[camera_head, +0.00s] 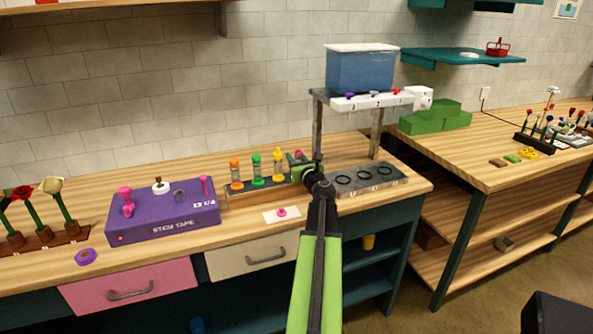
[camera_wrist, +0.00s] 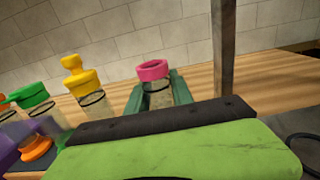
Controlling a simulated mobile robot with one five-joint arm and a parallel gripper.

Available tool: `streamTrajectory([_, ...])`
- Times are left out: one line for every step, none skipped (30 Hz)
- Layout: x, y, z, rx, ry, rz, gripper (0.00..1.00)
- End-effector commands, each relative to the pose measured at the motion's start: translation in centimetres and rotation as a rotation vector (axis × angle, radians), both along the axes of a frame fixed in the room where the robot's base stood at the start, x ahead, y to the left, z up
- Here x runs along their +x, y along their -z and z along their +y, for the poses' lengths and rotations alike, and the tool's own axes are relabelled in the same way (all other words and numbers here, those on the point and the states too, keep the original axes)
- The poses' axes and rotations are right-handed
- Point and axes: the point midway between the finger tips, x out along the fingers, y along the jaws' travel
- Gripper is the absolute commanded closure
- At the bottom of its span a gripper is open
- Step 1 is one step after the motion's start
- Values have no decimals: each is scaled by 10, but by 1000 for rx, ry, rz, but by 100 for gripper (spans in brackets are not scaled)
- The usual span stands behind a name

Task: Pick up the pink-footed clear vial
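The clear vial with a pink ring (camera_wrist: 153,70) at its top stands upright in the wrist view. In the head view only its pink part (camera_head: 298,153) shows behind my gripper (camera_head: 298,161). My gripper's green fingers (camera_wrist: 157,95) lie on either side of the vial, and they look open. Whether either finger touches the glass is not clear. The vial's lower part is hidden by my gripper's body. The vial is at the right end of a row of orange (camera_head: 235,170), green (camera_head: 256,168) and yellow (camera_head: 278,163) capped vials in a rack (camera_head: 262,185).
A grey tray with black rings (camera_head: 368,180) is just right of my gripper, under a raised white shelf (camera_head: 365,101) on metal posts. The purple box (camera_head: 163,215) is at left. A white card with a pink piece (camera_head: 281,213) lies in front of the rack.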

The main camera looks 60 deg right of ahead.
Motion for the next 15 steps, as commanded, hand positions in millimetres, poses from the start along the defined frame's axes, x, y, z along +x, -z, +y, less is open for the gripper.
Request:
streamTrajectory([0, 0, 0, 0, 1, 0, 81])
streamTrajectory([0, 0, 0, 0, 1, 0, 85])
streamTrajectory([0, 0, 0, 0, 0, 0, 90])
streamTrajectory([0, 0, 0, 0, 0, 0, 94])
streamTrajectory([1, 0, 1, 0, 0, 0, 98])
streamTrajectory([1, 0, 1, 0, -1, 0, 100])
streamTrajectory([1, 0, 1, 0, -1, 0, 100])
streamTrajectory([1, 0, 1, 0, -1, 0, 100])
streamTrajectory([1, 0, 1, 0, -1, 0, 100])
streamTrajectory([1, 0, 1, 0, -2, 0, 100])
streamTrajectory([1, 0, 1, 0, -2, 0, 100])
streamTrajectory([2, 0, 1, 0, -2, 0, 100])
streamTrajectory([2, 0, 1, 0, -2, 0, 100])
streamTrajectory([2, 0, 1, 0, -2, 0, 100])
streamTrajectory([2, 0, 2, 0, -2, 0, 100])
